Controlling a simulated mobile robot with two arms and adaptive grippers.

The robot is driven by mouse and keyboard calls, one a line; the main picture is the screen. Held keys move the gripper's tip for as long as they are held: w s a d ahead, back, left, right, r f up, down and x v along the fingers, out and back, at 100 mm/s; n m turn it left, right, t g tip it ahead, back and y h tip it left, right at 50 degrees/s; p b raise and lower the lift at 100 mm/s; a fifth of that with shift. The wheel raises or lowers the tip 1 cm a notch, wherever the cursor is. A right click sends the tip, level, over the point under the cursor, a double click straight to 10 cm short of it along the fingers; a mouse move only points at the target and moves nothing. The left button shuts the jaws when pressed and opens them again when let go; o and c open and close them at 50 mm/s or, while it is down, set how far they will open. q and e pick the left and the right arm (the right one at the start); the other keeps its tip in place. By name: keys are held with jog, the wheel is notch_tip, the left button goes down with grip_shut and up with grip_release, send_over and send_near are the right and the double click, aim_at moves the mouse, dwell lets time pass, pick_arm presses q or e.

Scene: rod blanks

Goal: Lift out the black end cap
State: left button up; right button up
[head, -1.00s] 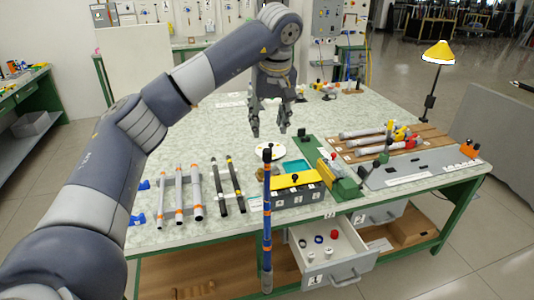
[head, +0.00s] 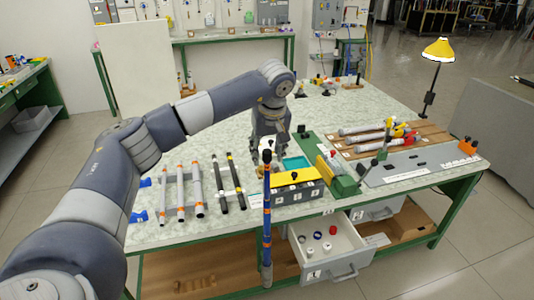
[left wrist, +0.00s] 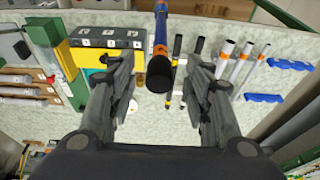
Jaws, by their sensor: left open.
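A blue rod (head: 267,215) with orange bands stands upright at the table's front edge. Its top end is black (left wrist: 160,78), and this looks like the black end cap. My left gripper (head: 267,163) is open and low over the table, around or just behind the rod's top in the head view. In the left wrist view, the fingers of my left gripper (left wrist: 160,66) are spread on either side of the black end, with gaps on both sides. I cannot tell how far the fingertips reach past it. My right gripper is not in view.
A grey box (head: 300,196) with a yellow plate (head: 285,179) is right of the rod. Dark rods (head: 222,185) and grey-white rods (head: 180,190) lie left. An open drawer (head: 345,262) with small caps juts out below. A lamp (head: 438,50) stands at the right.

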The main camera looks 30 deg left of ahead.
aim_at(268, 152)
pick_arm(q)
jog(key=c, duration=0.8)
jog(key=shift+r, duration=0.1)
jog(key=shift+r+b, duration=0.35)
jog(key=shift+r, duration=0.1)
jog(key=shift+b+v, duration=0.8)
jog(key=shift+v, duration=0.45)
jog(key=s+d+r, duration=0.1)
jog(key=s+d, duration=0.2)
jog(key=s+d+b, duration=0.1)
jog(key=s+d, duration=0.3)
jog(key=s+d+r+b, duration=0.1)
jog(key=s+d, duration=0.2)
jog(key=d, duration=0.1)
jog(key=shift+s+d+r, duration=0.2)
jog(key=shift+s+r, duration=0.05)
jog(key=shift+r, duration=0.1)
